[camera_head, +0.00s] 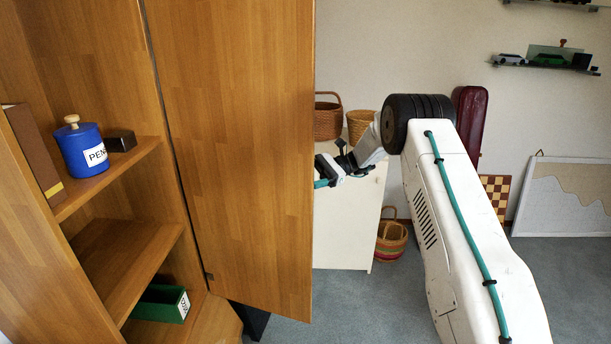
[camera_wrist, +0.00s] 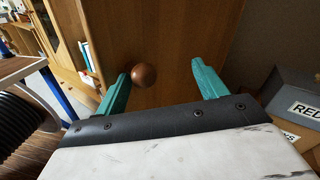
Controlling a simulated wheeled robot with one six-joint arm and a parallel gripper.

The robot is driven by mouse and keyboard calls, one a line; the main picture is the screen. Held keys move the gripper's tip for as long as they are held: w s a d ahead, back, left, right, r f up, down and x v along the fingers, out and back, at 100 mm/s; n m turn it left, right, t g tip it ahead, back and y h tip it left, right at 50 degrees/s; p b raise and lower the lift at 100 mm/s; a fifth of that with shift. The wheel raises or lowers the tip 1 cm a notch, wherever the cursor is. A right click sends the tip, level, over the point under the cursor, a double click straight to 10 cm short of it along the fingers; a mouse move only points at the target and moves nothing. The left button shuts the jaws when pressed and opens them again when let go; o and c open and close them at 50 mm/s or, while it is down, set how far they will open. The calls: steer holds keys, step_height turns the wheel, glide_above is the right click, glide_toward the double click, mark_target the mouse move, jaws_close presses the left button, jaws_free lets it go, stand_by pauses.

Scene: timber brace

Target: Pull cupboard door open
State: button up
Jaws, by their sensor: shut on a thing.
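The wooden cupboard door (camera_head: 240,130) stands swung wide open, out from the cupboard (camera_head: 100,235), whose shelves show. My gripper (camera_head: 322,182) is at the far side of the door, by its free edge, and partly hidden by it. In the wrist view my gripper (camera_wrist: 160,68) has its two teal fingers on either side of a round brown knob (camera_wrist: 144,75) on the door face (camera_wrist: 165,30). The knob is close against the left finger.
On the shelves are a blue jar (camera_head: 82,150), a dark box (camera_head: 120,140) and a green box (camera_head: 160,304). A white cabinet (camera_head: 345,225) with baskets (camera_head: 328,120) stands behind the door. A grey box labelled RED (camera_wrist: 290,98) is right in the wrist view. Carpet (camera_head: 570,290) is clear at right.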

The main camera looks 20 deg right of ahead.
steer(key=shift+w+a+r, duration=0.1)
steer(key=shift+w+a, duration=0.05)
steer(key=shift+c, duration=0.2)
steer(key=d, duration=0.8)
steer(key=shift+w, duration=0.45)
